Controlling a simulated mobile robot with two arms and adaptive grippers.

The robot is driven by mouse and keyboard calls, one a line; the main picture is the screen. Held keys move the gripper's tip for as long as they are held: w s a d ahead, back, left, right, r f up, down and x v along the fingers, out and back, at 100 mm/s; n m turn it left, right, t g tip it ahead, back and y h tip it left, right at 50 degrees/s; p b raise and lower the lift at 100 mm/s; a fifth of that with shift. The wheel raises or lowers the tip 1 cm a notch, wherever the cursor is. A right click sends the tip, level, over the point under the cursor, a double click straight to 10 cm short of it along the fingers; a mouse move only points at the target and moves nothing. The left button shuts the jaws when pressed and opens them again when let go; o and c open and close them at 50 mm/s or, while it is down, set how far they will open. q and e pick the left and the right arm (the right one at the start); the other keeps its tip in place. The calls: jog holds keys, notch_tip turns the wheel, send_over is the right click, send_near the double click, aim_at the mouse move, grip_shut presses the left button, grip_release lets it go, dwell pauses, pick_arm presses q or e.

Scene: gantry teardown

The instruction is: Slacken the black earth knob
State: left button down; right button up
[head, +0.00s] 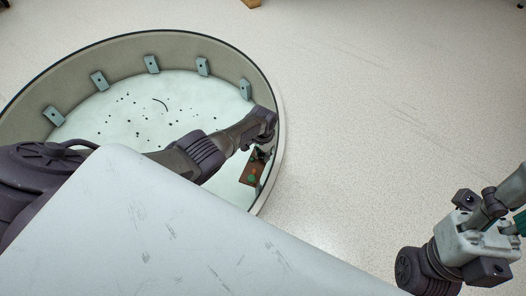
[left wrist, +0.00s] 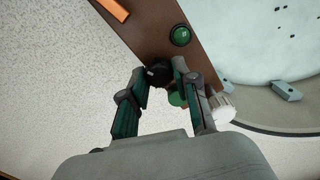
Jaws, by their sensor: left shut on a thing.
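The black earth knob (left wrist: 158,73) sits on a brown panel (left wrist: 150,32) in the left wrist view. My left gripper (left wrist: 161,76) is shut on the knob, one finger on each side of it. In the head view my left arm reaches over the round vessel, and the panel (head: 250,174) shows small below my left gripper (head: 263,153). The knob cannot be made out there. My right gripper (head: 515,226) is at the right edge of the head view, partly cut off, far from the panel.
A round green fitting (left wrist: 180,36) is on the panel beyond the knob. A second green part (left wrist: 177,98) and a white ribbed knob (left wrist: 222,108) are close to my right-hand finger. An orange bar (left wrist: 112,8) is at the top. The round vessel rim (head: 277,125) curves beside the arm.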

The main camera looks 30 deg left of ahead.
pick_arm(q)
jog(key=n, duration=0.3)
jog(key=shift+s+n+p, duration=0.1)
jog(key=shift+n+p, duration=0.2)
jog(key=shift+n, duration=0.1)
jog(key=n, duration=0.3)
jog(key=shift+n, duration=0.3)
jog(key=n, duration=0.3)
jog(key=shift+p, duration=0.35)
jog(key=shift+a+n, duration=0.1)
jog(key=shift+n, duration=1.1)
jog(key=c, duration=0.9)
grip_release()
jog(key=shift+o, duration=0.2)
jog(key=shift+r, duration=0.15)
